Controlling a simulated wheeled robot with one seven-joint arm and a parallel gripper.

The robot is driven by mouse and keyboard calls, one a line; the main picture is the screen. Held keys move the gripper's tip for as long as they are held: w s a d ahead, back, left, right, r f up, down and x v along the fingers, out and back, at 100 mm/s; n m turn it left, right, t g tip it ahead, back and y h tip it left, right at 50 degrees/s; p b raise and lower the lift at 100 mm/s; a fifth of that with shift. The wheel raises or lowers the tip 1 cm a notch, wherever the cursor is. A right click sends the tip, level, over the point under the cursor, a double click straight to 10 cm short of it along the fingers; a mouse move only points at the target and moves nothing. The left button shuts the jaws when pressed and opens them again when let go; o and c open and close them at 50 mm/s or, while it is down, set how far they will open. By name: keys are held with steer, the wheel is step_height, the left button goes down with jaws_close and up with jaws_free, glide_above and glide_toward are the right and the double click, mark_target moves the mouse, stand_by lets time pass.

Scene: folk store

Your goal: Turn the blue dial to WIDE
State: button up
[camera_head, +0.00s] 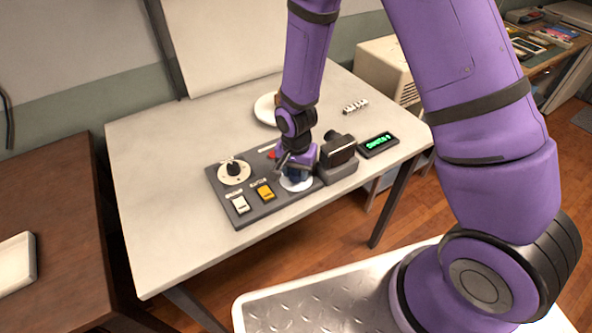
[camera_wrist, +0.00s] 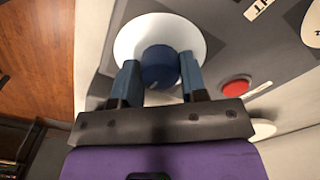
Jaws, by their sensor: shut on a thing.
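The blue dial (camera_wrist: 160,66) sits on a round white plate (camera_wrist: 128,45) in the wrist view. My gripper (camera_wrist: 160,82) has one finger on each side of the dial and is shut on it. In the head view my gripper (camera_head: 296,170) is down over the right part of the grey control panel (camera_head: 250,211). It hides most of the dial there, and part of the dial's white plate shows below it. The dial's pointer and the WIDE mark cannot be made out in either view.
A black device (camera_head: 338,152) and a green-lit display (camera_head: 378,144) stand close on the right. The table's front left is clear.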

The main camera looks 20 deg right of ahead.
steer(key=n, duration=0.9)
steer(key=shift+n, duration=0.3)
steer(key=n, duration=0.9)
steer(key=shift+n, duration=0.3)
steer(key=o, duration=0.9)
